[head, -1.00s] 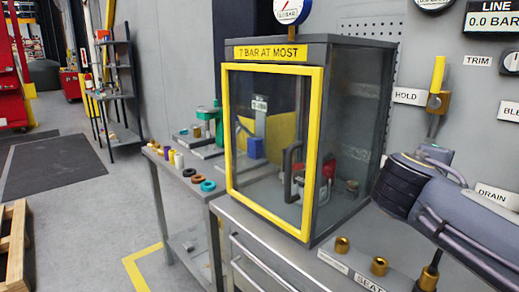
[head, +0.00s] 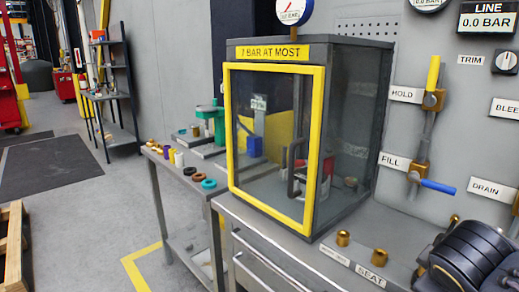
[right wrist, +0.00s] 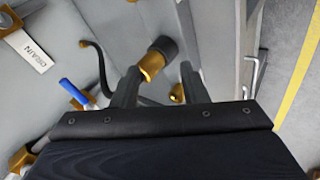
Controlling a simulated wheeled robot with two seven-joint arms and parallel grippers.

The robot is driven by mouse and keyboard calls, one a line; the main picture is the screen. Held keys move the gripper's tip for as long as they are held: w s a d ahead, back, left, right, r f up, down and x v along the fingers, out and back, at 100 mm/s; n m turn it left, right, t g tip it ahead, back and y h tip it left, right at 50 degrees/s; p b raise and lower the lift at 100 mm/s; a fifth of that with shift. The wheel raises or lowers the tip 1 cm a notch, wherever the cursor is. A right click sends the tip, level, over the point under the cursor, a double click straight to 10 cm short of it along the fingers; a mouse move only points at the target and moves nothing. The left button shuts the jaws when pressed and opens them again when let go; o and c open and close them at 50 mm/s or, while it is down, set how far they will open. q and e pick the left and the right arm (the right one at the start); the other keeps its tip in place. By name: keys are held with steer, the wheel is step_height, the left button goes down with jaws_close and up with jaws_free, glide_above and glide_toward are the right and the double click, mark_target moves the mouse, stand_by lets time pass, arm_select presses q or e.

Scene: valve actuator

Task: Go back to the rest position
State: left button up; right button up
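My right gripper (right wrist: 160,72) shows in the right wrist view with its two dark fingers apart. A brass fitting with a black end (right wrist: 158,57) shows beyond the gap; I see nothing held. In the head view, part of my right arm is at the lower right, and its fingers are not visible there. My left gripper is in neither current view. The test cabinet (head: 348,130) stands on the bench with its yellow-framed door (head: 320,130) shut. The HOLD valve's yellow handle (head: 433,73) is upright. The FILL valve's blue handle (head: 438,187) points right and slightly down.
The bench carries a SEAT block (head: 372,274) with brass fittings at the front. A side table (head: 180,180) on the left holds coloured rings and small parts. The wall panel has DRAIN and BLEED labels, and the LINE display (head: 489,20) reads 0.0 BAR. Floor at left is mostly open.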

steer(key=s+a+f+m+y, duration=0.7)
steer(key=s+a+f+y, duration=0.2)
steer(key=s+a+f, duration=0.45)
step_height(320, 180, down, 10)
steer(key=d+r+g+b, duration=0.1)
steer(key=b, duration=0.9)
step_height(320, 180, up, 21)
steer(key=p, duration=2)
steer(key=shift+f+m+p, duration=0.15)
steer(key=shift+m+p, duration=0.15)
steer(key=shift+p, duration=0.1)
steer(key=shift+s, duration=0.1)
steer(key=shift+s+d, duration=0.1)
steer(key=shift+d, duration=0.05)
